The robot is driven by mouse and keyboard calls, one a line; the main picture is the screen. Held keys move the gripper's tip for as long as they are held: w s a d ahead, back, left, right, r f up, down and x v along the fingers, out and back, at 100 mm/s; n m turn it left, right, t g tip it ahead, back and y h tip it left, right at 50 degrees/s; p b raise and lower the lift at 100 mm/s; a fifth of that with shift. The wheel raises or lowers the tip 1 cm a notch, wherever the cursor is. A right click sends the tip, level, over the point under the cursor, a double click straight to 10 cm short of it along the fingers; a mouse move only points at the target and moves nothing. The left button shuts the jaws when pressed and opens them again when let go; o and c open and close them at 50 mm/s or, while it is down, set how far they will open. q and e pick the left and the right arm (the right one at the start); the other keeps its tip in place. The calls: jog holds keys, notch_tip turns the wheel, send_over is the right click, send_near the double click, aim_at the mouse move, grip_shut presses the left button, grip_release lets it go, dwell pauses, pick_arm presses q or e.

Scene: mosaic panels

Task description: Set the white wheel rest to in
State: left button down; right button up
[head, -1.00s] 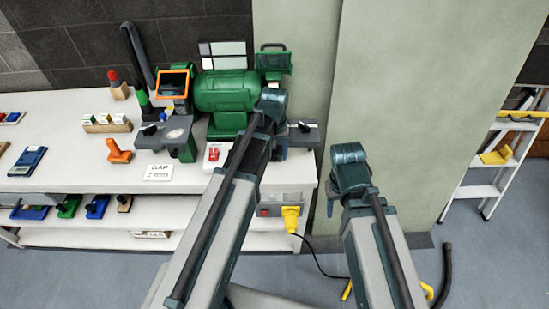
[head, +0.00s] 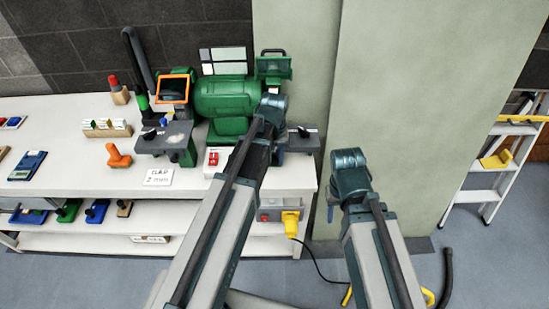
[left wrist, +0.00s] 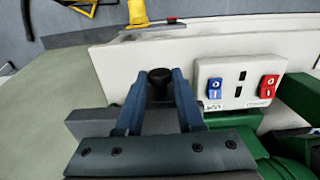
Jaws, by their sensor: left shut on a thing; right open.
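The green bench grinder (head: 226,97) stands on the white bench. It has a grey rest plate on its left (head: 160,140) and another on its right (head: 307,143). My left gripper (left wrist: 160,78) is at the right-hand rest, its two blue fingers shut on a black knob (left wrist: 159,82). The grey rest plate (left wrist: 88,122) shows beside the fingers in the left wrist view. In the head view my left arm hides part of this rest and its wheel. I cannot see which wheel is white. My right gripper (head: 331,204) hangs open and empty, right of the bench.
A blue-and-red switch box (left wrist: 240,82) sits near the left gripper. A card (head: 158,177) reading "GAP 2 mm" and an orange tool (head: 118,156) lie on the bench. A pale column (head: 420,120) stands close on the right; a yellow plug (head: 291,223) hangs below.

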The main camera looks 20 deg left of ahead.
dwell(0.8)
pick_arm(q)
jog(key=shift+w+a, duration=0.2)
jog(key=shift+w, duration=0.45)
jog(key=shift+w+a, duration=0.15)
jog(key=shift+w, duration=0.45)
jog(key=c, duration=0.5)
grip_release()
jog(key=shift+c, duration=0.2)
jog(key=shift+r, duration=0.1)
notch_tip(320, 180, up, 14)
jog(key=p, duration=1.4)
